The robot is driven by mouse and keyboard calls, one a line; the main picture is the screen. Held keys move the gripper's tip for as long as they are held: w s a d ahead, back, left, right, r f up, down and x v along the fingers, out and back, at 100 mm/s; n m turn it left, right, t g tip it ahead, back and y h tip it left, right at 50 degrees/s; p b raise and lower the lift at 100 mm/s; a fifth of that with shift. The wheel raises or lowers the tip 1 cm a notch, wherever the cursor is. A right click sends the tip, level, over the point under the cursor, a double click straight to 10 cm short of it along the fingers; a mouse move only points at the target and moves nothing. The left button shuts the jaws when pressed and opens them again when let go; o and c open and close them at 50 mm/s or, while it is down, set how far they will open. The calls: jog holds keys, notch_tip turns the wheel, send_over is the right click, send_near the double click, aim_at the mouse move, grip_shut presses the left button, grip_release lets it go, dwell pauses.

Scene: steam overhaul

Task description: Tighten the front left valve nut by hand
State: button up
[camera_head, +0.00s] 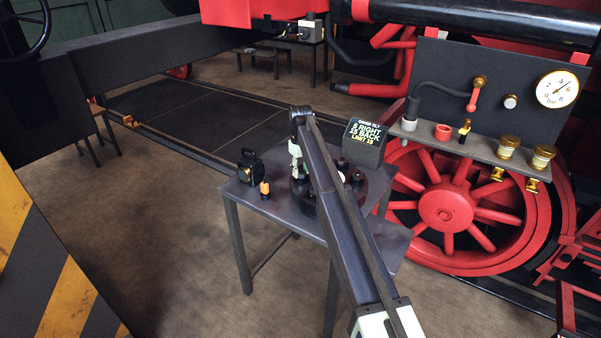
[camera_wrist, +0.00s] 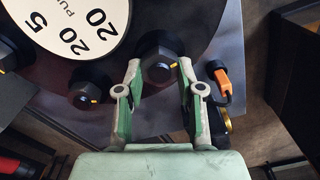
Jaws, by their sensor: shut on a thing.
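A round black valve body (camera_head: 308,204) with dark hex nuts stands on a small grey table. In the wrist view its white dial plate (camera_wrist: 85,22) shows the numbers 5 and 20. My gripper (camera_wrist: 159,72) has its two green-and-grey fingers on either side of a black hex nut (camera_wrist: 158,58) with a yellow mark, and is shut on it. A second nut (camera_wrist: 84,94), also with a yellow mark, sits to its left, clear of the fingers. In the head view my gripper (camera_head: 296,160) is at the left side of the valve body, partly hidden by my arm.
A dark display block (camera_head: 366,143) with yellow and white text stands behind the valve body. A black lantern (camera_head: 250,172) and a small orange-topped item (camera_head: 265,190) are at the table's left. A panel with a pressure gauge (camera_head: 557,89) and red wheel (camera_head: 446,207) lie to the right.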

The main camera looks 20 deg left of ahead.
jog(key=m+b, duration=0.1)
jog(key=m, duration=0.6)
jog(key=shift+w+d+f+b, duration=0.1)
jog(key=shift+b, duration=0.25)
jog(key=m+b, duration=0.1)
jog(key=m, duration=0.5)
jog(key=shift+d, duration=0.1)
jog(key=shift+m, duration=0.4)
jog(key=o, duration=1.2)
jog(key=shift+c, duration=0.2)
notch_tip(320, 180, up, 12)
